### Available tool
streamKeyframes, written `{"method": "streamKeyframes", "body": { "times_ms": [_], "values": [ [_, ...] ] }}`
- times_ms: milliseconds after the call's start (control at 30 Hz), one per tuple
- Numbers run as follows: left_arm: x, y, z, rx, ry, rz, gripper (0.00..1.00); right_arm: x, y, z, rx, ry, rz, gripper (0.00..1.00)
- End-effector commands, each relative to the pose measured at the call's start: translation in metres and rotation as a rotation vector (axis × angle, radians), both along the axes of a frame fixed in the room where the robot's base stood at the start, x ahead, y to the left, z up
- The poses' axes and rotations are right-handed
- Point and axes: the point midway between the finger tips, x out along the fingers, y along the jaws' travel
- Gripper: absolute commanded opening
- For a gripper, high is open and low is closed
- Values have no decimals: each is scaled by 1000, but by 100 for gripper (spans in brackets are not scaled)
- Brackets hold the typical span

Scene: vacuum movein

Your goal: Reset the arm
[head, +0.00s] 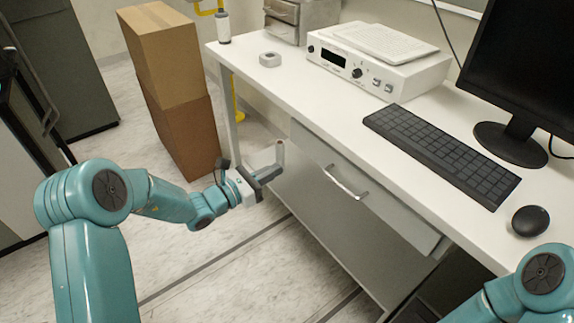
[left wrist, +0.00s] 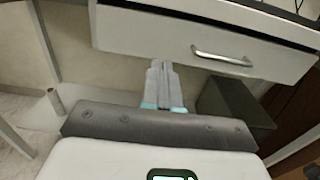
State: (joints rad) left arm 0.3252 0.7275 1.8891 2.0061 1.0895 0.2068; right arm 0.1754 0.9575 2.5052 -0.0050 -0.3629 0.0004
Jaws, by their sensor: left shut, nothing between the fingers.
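My left arm comes in from the left in the head view. Its gripper (head: 274,164) is in front of the desk, near the left end of a grey drawer with a metal handle (head: 346,183). In the left wrist view the left gripper (left wrist: 160,65) has its fingers together with nothing between them. There it shows below the drawer front (left wrist: 165,30), and I cannot tell whether it touches. The drawer handle (left wrist: 222,56) is to the right of the fingers. Part of my right arm shows at the lower right of the head view; its gripper is out of view.
The white desk (head: 290,90) holds a keyboard (head: 440,150), a mouse (head: 531,221), a monitor (head: 525,80) and a white device (head: 375,68). Two stacked cardboard boxes (head: 168,60) stand on the floor left of the desk. Open floor (head: 215,275) lies in front of the desk.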

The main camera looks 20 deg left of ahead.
Motion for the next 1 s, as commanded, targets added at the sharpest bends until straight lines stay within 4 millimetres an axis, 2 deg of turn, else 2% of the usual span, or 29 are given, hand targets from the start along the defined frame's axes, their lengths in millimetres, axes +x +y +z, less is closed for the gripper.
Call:
{"method": "streamKeyframes", "body": {
  "times_ms": [133, 367, 467, 567, 667, 700, 767, 800, 900, 1000],
  "values": [
    [-14, 12, -1, 1, 1, 1, 0, 0, 0, -1, 0, -1, -1, 43],
    [-20, 15, -1, 1, 2, -1, 0, 0, 0, -1, 0, -1, 0, 43],
    [-27, 5, -10, 31, 29, -38, 0, 0, 0, 1, 0, -1, -1, 43],
    [-52, -22, -39, 134, 105, -158, 0, 0, 0, 7, 0, -1, -1, 43],
    [-104, -56, -85, 321, 206, -366, 0, 0, 0, 15, 0, -1, -1, 43],
    [-130, -67, -104, 414, 236, -467, 0, 0, 0, 19, 0, -1, -1, 43],
    [-172, -76, -132, 565, 264, -627, 0, 0, 0, 25, 0, -1, -1, 43],
    [-201, -79, -149, 677, 266, -742, 0, 0, 0, 29, 0, -1, -1, 43],
    [-266, -70, -183, 974, 188, -1034, 0, 0, 0, 40, 0, -1, -1, 43],
    [-304, -55, -201, 1240, -6, -1271, 0, 0, 0, 50, 0, -1, -1, 43]
  ]
}}
